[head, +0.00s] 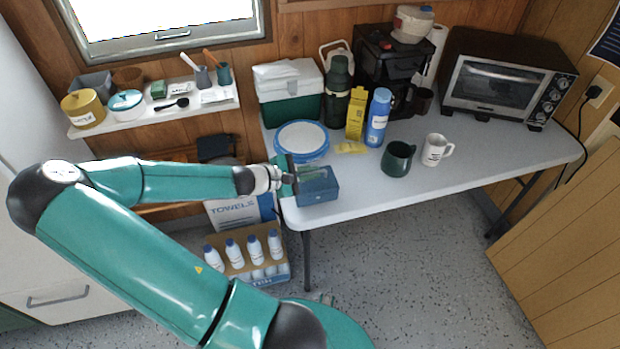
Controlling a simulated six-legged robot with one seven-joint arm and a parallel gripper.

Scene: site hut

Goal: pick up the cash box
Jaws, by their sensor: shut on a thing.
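The cash box (319,189) is a small blue-teal box at the near left corner of the white table. My gripper (293,180) reaches in from the left and is shut at the box's left side and top edge. The dark fingers partly cover that end of the box. I cannot tell whether the box touches the table or is slightly above it.
Behind the box are a blue-rimmed plate stack (301,139), a green and white cooler (288,92), a yellow carton (356,113) and a blue bottle (378,117). Two mugs (398,158) stand to the right. The table (480,165) front right is clear. A bottle carton (262,272) sits below.

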